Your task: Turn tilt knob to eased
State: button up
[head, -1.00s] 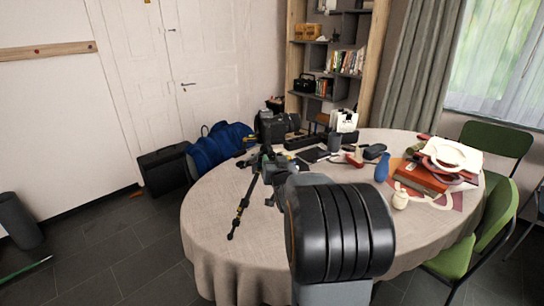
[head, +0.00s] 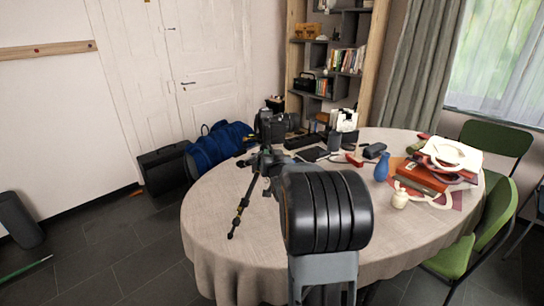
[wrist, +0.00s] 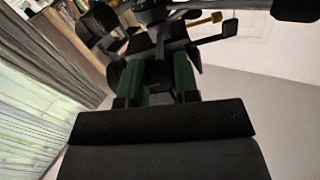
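The tripod (head: 241,208) stands on the round table with its legs spread. A black camera (head: 268,127) sits on its head, lens to the right. In the head view my dark arm hides my gripper and most of the tripod head (head: 266,160). In the wrist view my gripper (wrist: 158,66) has two green-padded fingers, spread apart on either side of a dark grey part of the tripod head (wrist: 158,72). I cannot tell whether they touch it. A dark lever and a yellow-tipped handle (wrist: 205,18) show just beyond. I cannot make out the tilt knob or its marking.
Green chairs (head: 490,225) stand at the right. A blue bag (head: 220,146) lies behind the table. The table's front left is clear.

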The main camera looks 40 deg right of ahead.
jog(key=c, duration=0.4)
jog(key=shift+f+b, duration=0.1)
jog(key=shift+b, duration=0.3)
jog(key=n+b, duration=0.1)
jog(key=b, duration=0.1)
jog(key=n+b, duration=0.1)
jog(key=b, duration=0.1)
jog(key=shift+f+n, duration=0.25)
jog(key=shift+n, duration=0.15)
jog(key=n+b, duration=0.4)
jog(key=b, duration=0.1)
jog(key=shift+n+b, duration=0.4)
jog(key=n+b, duration=0.4)
jog(key=n, duration=0.1)
jog(key=shift+r+b, duration=0.15)
jog(key=shift+b, duration=0.25)
jog(key=shift+r+n+b, duration=0.15)
jog(key=shift+n+b, duration=1.05)
jog(key=shift+n, duration=1.3)
